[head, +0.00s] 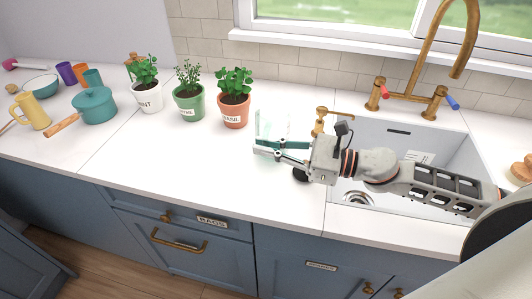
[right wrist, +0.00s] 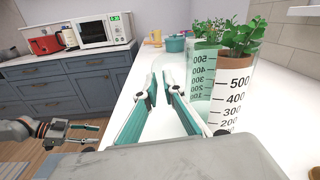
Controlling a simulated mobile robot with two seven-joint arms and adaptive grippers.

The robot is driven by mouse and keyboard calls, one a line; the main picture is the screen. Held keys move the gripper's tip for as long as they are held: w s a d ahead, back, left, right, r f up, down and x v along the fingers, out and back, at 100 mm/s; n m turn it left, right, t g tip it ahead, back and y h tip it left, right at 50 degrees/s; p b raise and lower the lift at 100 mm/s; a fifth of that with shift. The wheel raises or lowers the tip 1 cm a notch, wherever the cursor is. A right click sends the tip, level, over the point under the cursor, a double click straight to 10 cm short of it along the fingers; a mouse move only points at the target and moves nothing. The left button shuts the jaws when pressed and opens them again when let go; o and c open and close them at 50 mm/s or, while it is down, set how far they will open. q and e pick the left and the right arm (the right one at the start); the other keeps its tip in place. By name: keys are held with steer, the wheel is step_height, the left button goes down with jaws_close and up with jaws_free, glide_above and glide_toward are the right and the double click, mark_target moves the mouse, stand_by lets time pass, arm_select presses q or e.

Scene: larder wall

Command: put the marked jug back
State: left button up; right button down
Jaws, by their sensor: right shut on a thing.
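The marked jug (head: 273,124) is clear and stands upright on the white worktop, left of the sink, in the head view. In the right wrist view the jug (right wrist: 240,95) is at the right, with black numbers from 500 downward on two scales. My right gripper (head: 266,149) is at the jug's front side; its fingertips (right wrist: 161,88) are close together and shut on the jug. The exact contact on the clear material is hard to see. My left gripper (right wrist: 88,135) shows only in the right wrist view, low at the left, empty with fingers apart.
Three herb pots stand left of the jug; the basil pot (head: 232,110) is nearest. The sink (head: 390,150) with a brass tap (head: 420,80) is at the right. A teal pan (head: 94,105) and yellow mug (head: 30,110) are far left. The worktop front is clear.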

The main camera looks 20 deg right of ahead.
steer(key=shift+f, duration=0.75)
steer(key=shift+f, duration=0.1)
steer(key=c, duration=2.2)
jaws_free()
steer(key=shift+o, duration=0.2)
